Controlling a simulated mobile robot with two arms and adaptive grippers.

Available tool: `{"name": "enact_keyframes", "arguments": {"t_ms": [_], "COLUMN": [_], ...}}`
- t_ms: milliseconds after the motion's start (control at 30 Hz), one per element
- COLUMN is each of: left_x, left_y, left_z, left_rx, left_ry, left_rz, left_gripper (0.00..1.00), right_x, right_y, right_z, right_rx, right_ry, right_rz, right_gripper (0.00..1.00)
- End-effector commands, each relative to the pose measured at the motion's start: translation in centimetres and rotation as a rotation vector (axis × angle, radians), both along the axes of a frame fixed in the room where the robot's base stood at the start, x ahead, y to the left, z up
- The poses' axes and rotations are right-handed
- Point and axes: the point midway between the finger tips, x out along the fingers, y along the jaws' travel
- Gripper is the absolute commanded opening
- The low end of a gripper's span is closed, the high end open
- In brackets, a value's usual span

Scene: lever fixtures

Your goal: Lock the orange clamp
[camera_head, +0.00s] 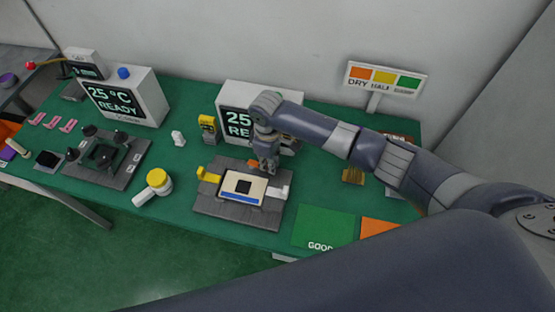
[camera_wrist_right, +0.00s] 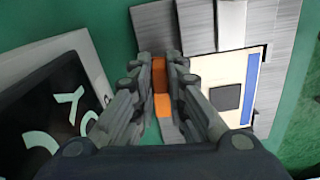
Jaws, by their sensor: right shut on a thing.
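The orange clamp (camera_head: 253,163) is at the far edge of the grey fixture plate (camera_head: 215,212), behind a cream board with a dark square (camera_head: 243,186). My right gripper (camera_head: 265,168) reaches down at the clamp. In the right wrist view the orange clamp (camera_wrist_right: 161,98) lies between the two fingers of my right gripper (camera_wrist_right: 165,75), which are shut on it. The fingers hide part of the clamp. The yellow clamp (camera_head: 208,175) is on the fixture's left side and a white one (camera_head: 280,193) on its right. My left gripper is not in view.
A display box (camera_head: 232,97) stands close behind the fixture. A yellow tester (camera_head: 208,127) is left of it. A yellow-and-white cylinder tool (camera_head: 155,185) lies left of the fixture. A green GOOD mat (camera_head: 322,226) lies to the right, with bare table between.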

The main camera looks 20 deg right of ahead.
Motion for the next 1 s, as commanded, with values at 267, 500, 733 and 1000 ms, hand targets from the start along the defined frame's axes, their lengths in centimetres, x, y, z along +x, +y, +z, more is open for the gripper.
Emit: {"name": "enact_keyframes", "arguments": {"t_ms": [267,500,733,1000], "left_x": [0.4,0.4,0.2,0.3], "left_y": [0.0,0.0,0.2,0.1], "left_z": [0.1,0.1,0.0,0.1], "left_rx": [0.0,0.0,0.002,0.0], "left_ry": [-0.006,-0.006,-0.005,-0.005], "left_rz": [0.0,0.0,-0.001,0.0], "left_gripper": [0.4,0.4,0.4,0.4], "right_x": [0.0,0.0,0.0,0.2], "right_y": [0.2,0.2,0.2,0.2], "right_z": [0.1,0.0,0.1,3.9], "right_rx": [-0.001,0.0,0.0,0.001], "right_ry": [-0.001,0.0,0.0,-0.003], "right_rz": [-0.004,-0.003,-0.003,-0.002], "right_gripper": [0.0,0.33,0.33,0.33]}}
